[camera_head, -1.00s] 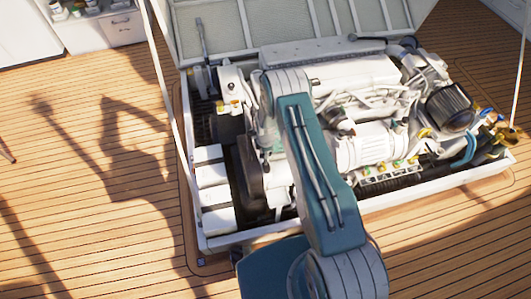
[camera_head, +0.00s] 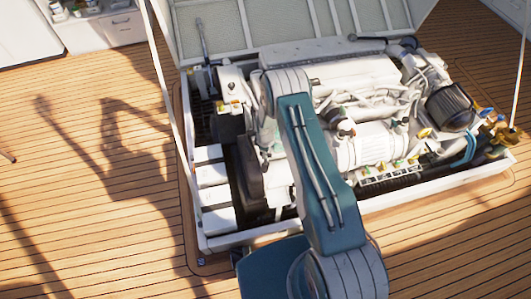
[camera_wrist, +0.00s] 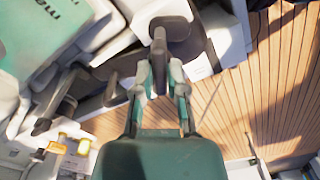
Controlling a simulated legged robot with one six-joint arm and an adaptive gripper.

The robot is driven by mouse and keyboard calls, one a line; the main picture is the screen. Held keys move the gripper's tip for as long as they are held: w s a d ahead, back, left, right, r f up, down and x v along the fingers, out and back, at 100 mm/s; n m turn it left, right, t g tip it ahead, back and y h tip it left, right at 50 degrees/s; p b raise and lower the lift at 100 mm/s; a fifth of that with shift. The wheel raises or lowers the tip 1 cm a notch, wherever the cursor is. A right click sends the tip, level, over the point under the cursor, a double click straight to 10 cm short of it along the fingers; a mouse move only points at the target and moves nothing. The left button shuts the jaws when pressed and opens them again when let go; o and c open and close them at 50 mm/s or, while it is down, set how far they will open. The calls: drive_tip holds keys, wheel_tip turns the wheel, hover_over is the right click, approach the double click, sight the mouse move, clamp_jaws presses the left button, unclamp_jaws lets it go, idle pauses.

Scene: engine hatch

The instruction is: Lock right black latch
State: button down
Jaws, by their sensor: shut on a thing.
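The black latch (camera_wrist: 159,45) is in the upper middle of the wrist view, with a dark rounded head and a narrow stem pointing towards me. My gripper (camera_wrist: 160,76) has its two fingers closed on either side of the stem and holds it. The fingers hide part of the stem. I cannot tell from this view whether the latch is locked. In the head view my arm covers this area, so neither the gripper nor the held latch can be made out there.
The white engine (camera_head: 365,145) fills the open hatch, inside a white frame (camera_head: 400,208). White boxes (camera_head: 212,175) stand along its left side. The raised hatch lid (camera_head: 290,22) is behind. A dark lever (camera_wrist: 60,95) lies left in the wrist view. The wooden deck (camera_head: 90,210) is clear at left.

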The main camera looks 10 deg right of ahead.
drive_tip(key=m, duration=1.2)
idle(0.6)
drive_tip(key=c, duration=0.7)
unclamp_jaws()
drive_tip(key=shift+r, duration=0.1)
wheel_tip(320, 180, up, 12)
drive_tip(key=shift+a+f, duration=0.1)
drive_tip(key=shift+f, duration=0.1)
drive_tip(key=shift+w, duration=0.1)
